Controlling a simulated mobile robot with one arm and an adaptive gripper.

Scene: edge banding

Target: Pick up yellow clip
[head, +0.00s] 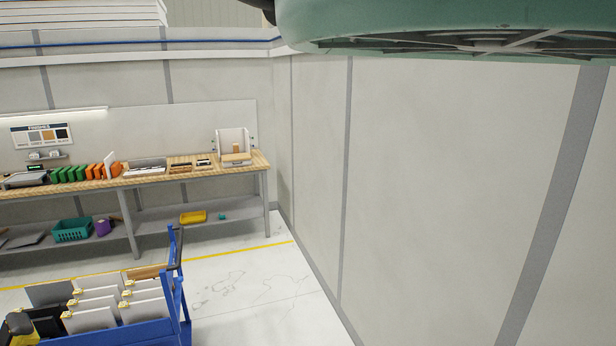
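Several small yellow clips sit on the top left corners of the light panels in the blue cart at the lower left. One yellow clip (78,291) is on a rear panel, another yellow clip (67,314) is on the front left panel, and another yellow clip (126,293) is on a panel to the right. The light panels (92,320) stand tilted in rows in the blue cart (150,334). My gripper is not in view, so I cannot tell its state.
A wooden-topped workbench (150,178) runs along the back wall, with green and orange boxes on it. Its lower shelf holds a teal basket (72,231) and a yellow tray (193,217). A grey wall (430,200) fills the right. Floor (245,290) right of the cart is clear.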

